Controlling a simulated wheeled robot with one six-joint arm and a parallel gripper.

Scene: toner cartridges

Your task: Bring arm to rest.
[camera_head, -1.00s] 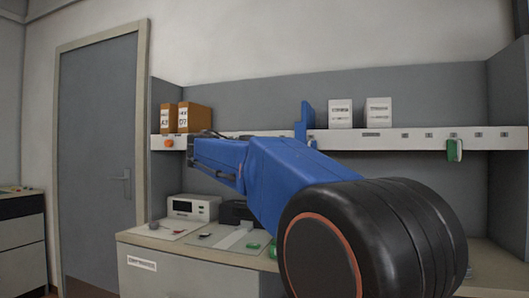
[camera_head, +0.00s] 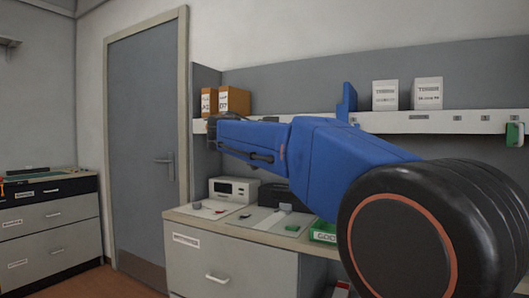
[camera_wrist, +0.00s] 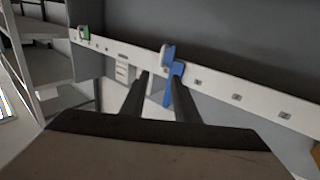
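My gripper (camera_head: 212,128) is at the far end of my blue arm, which reaches out to the left above the counter, in front of the shelf edge. In the wrist view, the two dark fingers of my gripper (camera_wrist: 160,80) stand apart with a gap between them. Nothing shows held between them. In the head view the fingers are too small to read.
A counter (camera_head: 235,232) below holds a white device (camera_head: 233,189) and a green bin (camera_head: 323,232). A door (camera_head: 140,130) and drawer cabinet (camera_head: 45,225) stand left.

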